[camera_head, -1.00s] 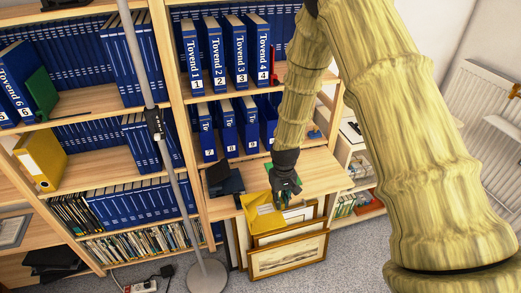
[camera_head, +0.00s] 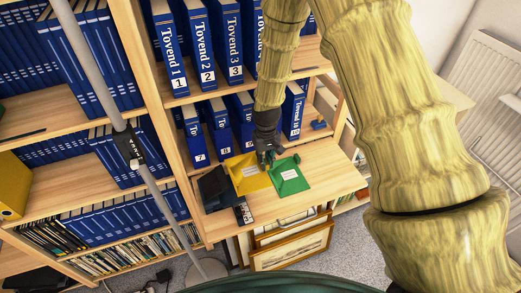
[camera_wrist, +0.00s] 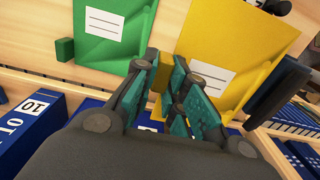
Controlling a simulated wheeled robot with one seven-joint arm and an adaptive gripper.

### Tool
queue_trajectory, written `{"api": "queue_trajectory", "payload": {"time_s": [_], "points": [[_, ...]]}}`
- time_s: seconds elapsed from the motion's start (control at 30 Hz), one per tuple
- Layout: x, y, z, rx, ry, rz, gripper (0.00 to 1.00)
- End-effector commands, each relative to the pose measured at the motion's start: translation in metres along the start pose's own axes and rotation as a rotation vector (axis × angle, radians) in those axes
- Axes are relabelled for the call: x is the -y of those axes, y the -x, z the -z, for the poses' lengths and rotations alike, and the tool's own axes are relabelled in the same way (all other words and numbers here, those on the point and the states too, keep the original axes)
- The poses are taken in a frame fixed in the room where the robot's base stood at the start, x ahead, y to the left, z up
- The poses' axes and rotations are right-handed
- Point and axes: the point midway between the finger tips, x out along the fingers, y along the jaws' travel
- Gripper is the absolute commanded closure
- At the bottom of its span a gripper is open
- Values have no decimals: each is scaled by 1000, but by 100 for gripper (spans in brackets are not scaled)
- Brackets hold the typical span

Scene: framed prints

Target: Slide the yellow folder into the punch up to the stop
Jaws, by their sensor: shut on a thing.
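The yellow folder (camera_head: 248,176) has a white lined label and shows over the wooden desk top, left of a green folder (camera_head: 290,178). My gripper (camera_head: 268,157) is at its upper right side. In the wrist view the gripper fingers (camera_wrist: 172,88) are shut on the near edge of the yellow folder (camera_wrist: 228,45). I cannot tell whether the folder touches the desk. A black, slanted object (camera_head: 216,187) stands close to the folder's left, and a small dark item (camera_head: 243,213) lies at the desk's front edge.
The green folder (camera_wrist: 108,30) lies close beside the gripper, with a small green block (camera_wrist: 64,49) near it. Blue binders (camera_head: 221,130) stand behind the desk. Framed prints (camera_head: 292,245) lean below. The desk's right part (camera_head: 325,185) is clear.

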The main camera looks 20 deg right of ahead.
Motion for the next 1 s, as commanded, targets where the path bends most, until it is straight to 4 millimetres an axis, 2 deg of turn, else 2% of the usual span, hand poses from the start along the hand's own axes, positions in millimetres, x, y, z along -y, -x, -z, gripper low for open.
{"api": "queue_trajectory", "payload": {"time_s": [0.6,1.0], "points": [[0,1,0,0,-1,11,100],[0,-25,0,-1,0,11,100]]}}
